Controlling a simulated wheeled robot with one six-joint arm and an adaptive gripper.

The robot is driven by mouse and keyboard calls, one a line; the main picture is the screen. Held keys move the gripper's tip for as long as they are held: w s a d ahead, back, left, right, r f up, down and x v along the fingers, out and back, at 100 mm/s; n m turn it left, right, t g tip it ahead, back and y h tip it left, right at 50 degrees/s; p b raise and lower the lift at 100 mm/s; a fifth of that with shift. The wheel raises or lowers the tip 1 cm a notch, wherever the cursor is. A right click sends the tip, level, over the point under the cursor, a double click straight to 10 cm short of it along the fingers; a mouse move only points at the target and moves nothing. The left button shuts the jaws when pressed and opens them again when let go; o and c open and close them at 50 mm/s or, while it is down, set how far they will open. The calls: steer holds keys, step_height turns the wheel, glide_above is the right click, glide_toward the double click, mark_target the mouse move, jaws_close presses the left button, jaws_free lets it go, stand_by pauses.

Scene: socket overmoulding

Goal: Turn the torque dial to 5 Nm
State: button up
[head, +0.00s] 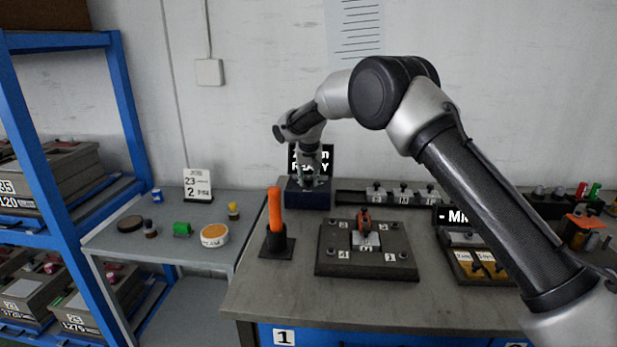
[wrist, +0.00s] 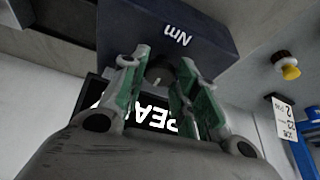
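The torque unit is a dark blue box (head: 308,196) at the back left of the bench, and its "Nm" label shows in the wrist view (wrist: 178,35). A display behind it, partly hidden by my arm, has lettering that seems to end in "READY". My gripper (head: 312,180) points down over the box. In the wrist view my gripper (wrist: 164,66) has its two green-padded fingers apart, on either side of a small greyish knob (wrist: 158,74), seemingly the dial. I cannot tell whether they touch it. The dial's scale and setting are hidden.
An orange-handled tool (head: 274,210) stands upright in a black holder left of the box. A dark fixture plate (head: 340,262) lies in front. A rack of sockets (head: 350,197) is to the right. A side table (head: 120,245) holds small parts and a job card (head: 198,186).

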steer(key=shift+n, duration=0.3)
steer(key=shift+c, duration=0.2)
steer(key=n, duration=0.1)
steer(key=n+y, duration=0.1)
steer(key=n, duration=0.1)
steer(key=n+y, duration=0.1)
steer(key=n, duration=0.1)
steer(key=shift+w+d+g, duration=0.15)
steer(key=shift+d+g, duration=0.1)
steer(key=shift+g, duration=0.15)
steer(key=n+y, duration=0.1)
steer(key=n, duration=0.2)
steer(key=n+g, duration=0.1)
steer(key=n, duration=0.2)
steer(key=shift+w+d+r+g+y, duration=0.1)
steer(key=shift+w+g+y, duration=0.05)
steer(key=shift+g+y, duration=0.2)
steer(key=o, duration=1)
steer(key=shift+o, duration=0.2)
steer(key=v, duration=1.2)
